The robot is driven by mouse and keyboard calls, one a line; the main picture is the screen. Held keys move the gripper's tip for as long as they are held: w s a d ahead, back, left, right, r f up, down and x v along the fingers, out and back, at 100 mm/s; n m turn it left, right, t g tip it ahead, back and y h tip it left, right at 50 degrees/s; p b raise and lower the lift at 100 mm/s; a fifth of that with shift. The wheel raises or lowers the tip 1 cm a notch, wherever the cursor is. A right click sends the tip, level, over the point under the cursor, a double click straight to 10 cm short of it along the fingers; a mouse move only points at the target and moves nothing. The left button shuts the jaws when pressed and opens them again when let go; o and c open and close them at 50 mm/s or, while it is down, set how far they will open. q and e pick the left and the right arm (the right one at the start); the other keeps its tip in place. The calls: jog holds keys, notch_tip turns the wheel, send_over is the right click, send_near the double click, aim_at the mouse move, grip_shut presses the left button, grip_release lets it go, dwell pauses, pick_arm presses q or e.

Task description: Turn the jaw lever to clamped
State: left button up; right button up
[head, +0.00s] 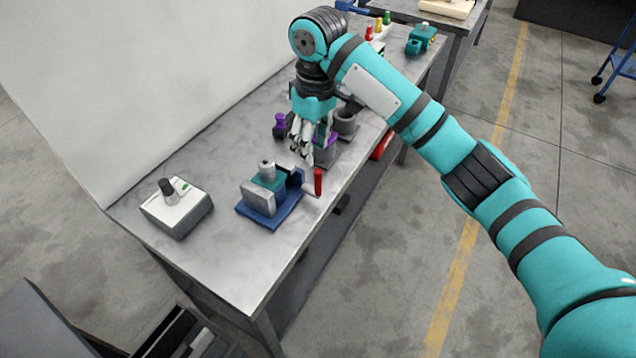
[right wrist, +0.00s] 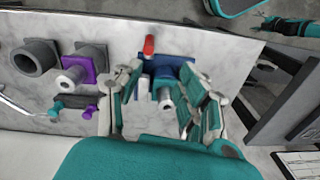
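The jaw lever is a red-handled lever (head: 318,182) at the right side of a blue clamp fixture (head: 284,213) on the table. Its red grip also shows in the right wrist view (right wrist: 149,46), past the fingers. The fixture has a grey jaw block (head: 258,198), and a teal part with a pale cylinder (head: 266,170) sits in it. My right gripper (head: 312,157) points down just behind the lever, apart from it as far as I can tell. In the right wrist view its fingers (right wrist: 168,95) are spread and empty, with the fixture visible between them. My left gripper is not in view.
A white box with a dark knob (head: 175,210) stands left of the fixture. Behind my gripper are a grey barrel (head: 347,121) and a purple piece (head: 280,124). A red object (head: 382,145) is at the table's right edge. The front of the table (head: 235,270) is clear.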

aim_at(318, 191)
jog(key=shift+h, duration=0.3)
jog(key=f, duration=0.4)
jog(key=f+p, duration=0.1)
jog(key=f, duration=0.4)
jog(key=w+d+f, duration=0.1)
jog(key=f, duration=0.3)
jog(key=shift+w+d+f+p, duration=0.1)
jog(key=shift+f+p, duration=0.2)
jog(key=shift+p, duration=0.1)
jog(key=shift+c, duration=0.4)
grip_shut()
